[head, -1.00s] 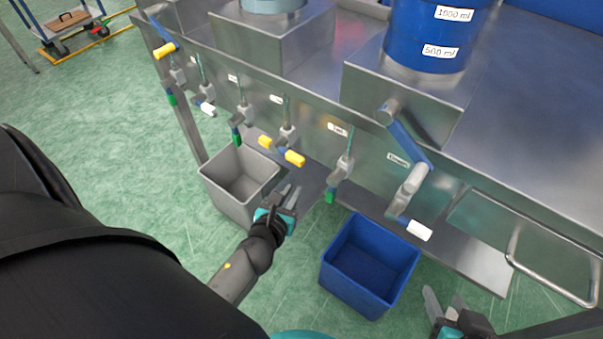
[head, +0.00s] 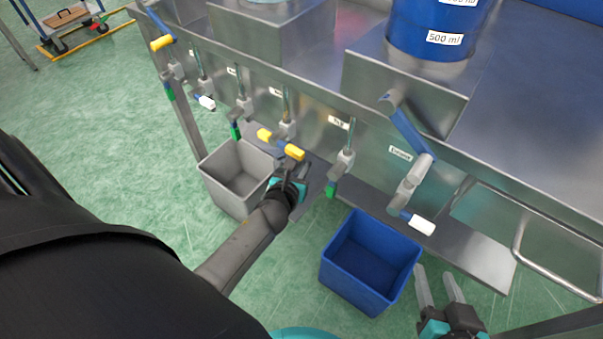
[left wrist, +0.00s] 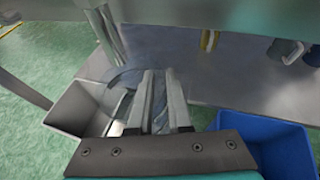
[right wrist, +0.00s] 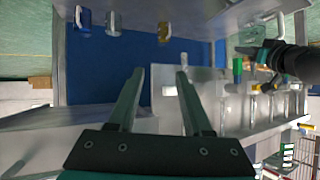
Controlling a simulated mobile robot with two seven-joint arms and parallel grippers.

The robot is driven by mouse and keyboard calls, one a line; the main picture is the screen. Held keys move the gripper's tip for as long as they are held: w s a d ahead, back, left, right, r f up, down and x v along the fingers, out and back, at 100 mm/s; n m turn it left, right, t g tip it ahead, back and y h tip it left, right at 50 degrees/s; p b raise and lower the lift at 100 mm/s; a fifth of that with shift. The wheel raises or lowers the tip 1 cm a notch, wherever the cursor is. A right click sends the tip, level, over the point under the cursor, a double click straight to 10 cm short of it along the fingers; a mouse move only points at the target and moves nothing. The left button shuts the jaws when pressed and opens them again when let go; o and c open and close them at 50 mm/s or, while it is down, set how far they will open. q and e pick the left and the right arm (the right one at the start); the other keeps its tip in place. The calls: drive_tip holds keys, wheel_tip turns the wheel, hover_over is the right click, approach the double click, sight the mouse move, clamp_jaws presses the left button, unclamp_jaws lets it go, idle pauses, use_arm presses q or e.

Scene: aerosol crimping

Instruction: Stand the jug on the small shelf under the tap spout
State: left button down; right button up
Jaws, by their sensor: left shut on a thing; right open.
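My left gripper (head: 285,172) is below the yellow-handled tap (head: 293,151) at the front of the steel bench. In the left wrist view its fingers (left wrist: 160,75) are close together beside a grey-blue, curved, see-through shape (left wrist: 125,78). This looks like the jug, held between the fingers; its outline is faint, and I cannot make it out in the head view. The steel shelf (head: 465,255) runs under the taps; its part near my left gripper is partly hidden. My right gripper (head: 437,280) is open and empty, right of the blue bin.
A grey bin (head: 225,195) stands on the floor left of my left gripper. A blue bin (head: 368,265) stands between the grippers. Several taps with levers stick out of the bench front, one being a blue-lever tap (head: 410,135). A steel rail (head: 520,245) is at the right.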

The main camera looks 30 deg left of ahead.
use_arm(q)
drive_tip(key=shift+f+b, duration=0.9)
drive_tip(key=shift+f, duration=0.1)
use_arm(e)
drive_tip(key=shift+a+r+t+y, duration=0.5)
drive_tip(key=shift+a+t, duration=0.2)
drive_tip(key=shift+t, duration=0.2)
drive_tip(key=shift+a+r+t+y, duration=0.5)
drive_tip(key=shift+a+t, duration=0.2)
drive_tip(key=shift+t, duration=0.2)
use_arm(q)
drive_tip(key=c, duration=1.3)
unclamp_jaws()
drive_tip(key=shift+f, duration=0.15)
drive_tip(key=o, duration=0.5)
drive_tip(key=shift+c, duration=0.2)
use_arm(e)
drive_tip(key=shift+s, duration=0.1)
use_arm(q)
drive_tip(key=shift+r, duration=0.2)
